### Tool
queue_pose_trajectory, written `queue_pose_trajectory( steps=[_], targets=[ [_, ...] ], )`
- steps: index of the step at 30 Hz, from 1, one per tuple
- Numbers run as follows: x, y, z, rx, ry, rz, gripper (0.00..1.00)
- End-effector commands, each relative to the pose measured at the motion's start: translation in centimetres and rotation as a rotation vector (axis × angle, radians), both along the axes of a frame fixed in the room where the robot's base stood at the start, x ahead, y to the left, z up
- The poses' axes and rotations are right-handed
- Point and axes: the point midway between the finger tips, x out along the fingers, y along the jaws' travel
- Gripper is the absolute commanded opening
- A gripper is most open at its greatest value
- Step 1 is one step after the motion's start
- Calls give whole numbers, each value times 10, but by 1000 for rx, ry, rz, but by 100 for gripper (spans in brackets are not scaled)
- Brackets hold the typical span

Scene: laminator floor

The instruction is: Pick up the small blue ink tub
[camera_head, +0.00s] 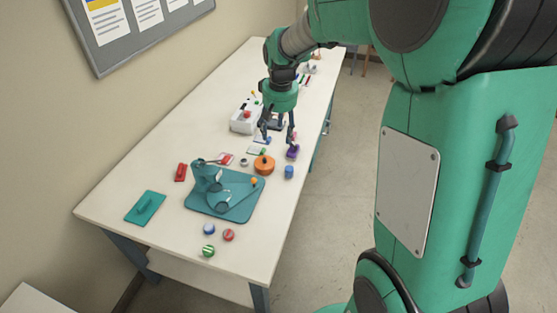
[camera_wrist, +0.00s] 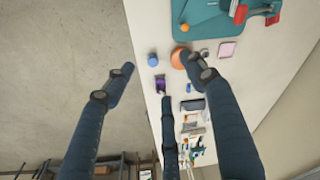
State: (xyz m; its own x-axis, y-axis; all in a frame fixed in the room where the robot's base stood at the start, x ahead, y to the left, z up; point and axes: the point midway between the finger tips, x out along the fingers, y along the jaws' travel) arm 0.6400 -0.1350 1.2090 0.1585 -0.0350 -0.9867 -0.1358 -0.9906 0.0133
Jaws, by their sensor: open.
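A small blue tub (camera_head: 289,171) stands upright near the right edge of the white table, just right of an orange round tub. In the wrist view the same blue tub (camera_wrist: 153,60) shows between the spread fingertips, toward the far side. My gripper (camera_head: 279,138) is open and empty above the table, behind the blue tub in the head view. Its spread fingers (camera_wrist: 158,72) also show in the wrist view. A second small round blue item (camera_head: 209,229) with a pale part sits near the table's front end.
A purple item (camera_head: 292,152) lies close below my gripper. The orange tub (camera_head: 264,165) sits beside the blue tub. A teal press (camera_head: 207,178) on its mat stands left of them. A white box (camera_head: 244,116) is behind.

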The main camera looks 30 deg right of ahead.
Motion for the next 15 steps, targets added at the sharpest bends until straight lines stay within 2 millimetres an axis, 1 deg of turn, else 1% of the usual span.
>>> queue_pose_trajectory(
  steps=[1,6,11,15],
  targets=[
    [9,-8,-13,3,15,-7,56],
    [37,-31,-49,10,51,-21,56],
    [60,-54,-89,18,86,-36,56],
    [76,-74,-125,27,115,-49,56]
  ],
)
